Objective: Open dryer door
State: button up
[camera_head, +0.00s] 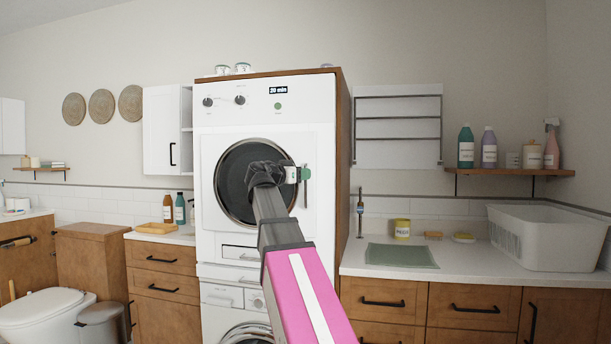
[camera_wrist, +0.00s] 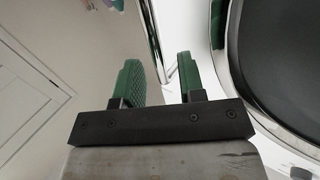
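The white dryer (camera_head: 300,118) stands above a second front-loading machine. Its round dark-glass door (camera_head: 230,182) looks shut, and the same door fills the right of the wrist view (camera_wrist: 285,60). A slim upright handle (camera_head: 304,192) is at the right of the door.
A wooden side panel (camera_head: 344,150) edges the dryer. A counter (camera_head: 455,262) with a white basket (camera_head: 545,237) stands at right. A wall shelf (camera_head: 510,172) holds bottles. A toilet (camera_head: 45,305) and a bin (camera_head: 100,320) are at lower left.

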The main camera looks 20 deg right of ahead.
jog(key=shift+x, duration=1.1)
grip_shut()
